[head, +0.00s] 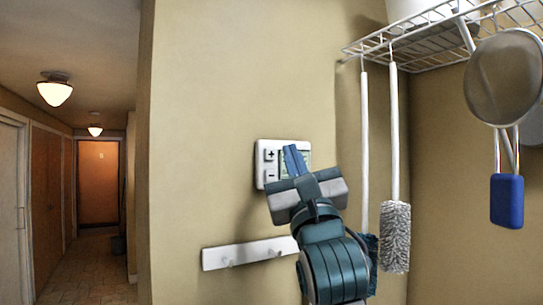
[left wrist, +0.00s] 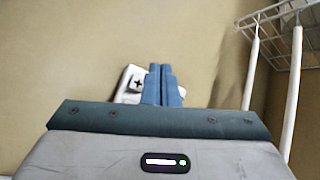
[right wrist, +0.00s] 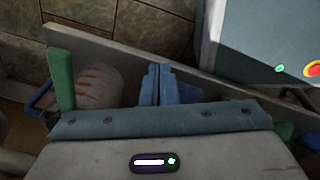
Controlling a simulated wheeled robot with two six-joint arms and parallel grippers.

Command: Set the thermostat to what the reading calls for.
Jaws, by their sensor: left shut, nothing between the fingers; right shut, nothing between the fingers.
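The thermostat (head: 260,163) is a small white box on the beige wall, with a plus button (head: 269,155) above a minus button (head: 269,175) on its left side. A greenish display (head: 284,172) is beside them, mostly hidden by my left gripper; I cannot read it. My left gripper (head: 295,161) is shut and empty, its blue fingertips in front of the display. I cannot tell if they touch it. In the left wrist view the plus button (left wrist: 138,83) shows just left of the fingertips. My right gripper (right wrist: 156,84) is shut and empty, low over the floor.
A white peg rail (head: 245,253) is below the thermostat. A wire shelf (head: 425,50) at right carries hanging brushes (head: 396,225), a strainer (head: 508,78) and a blue-ended tool (head: 507,200). In the right wrist view, a whitish red-marked object (right wrist: 98,87) is beside the fingers.

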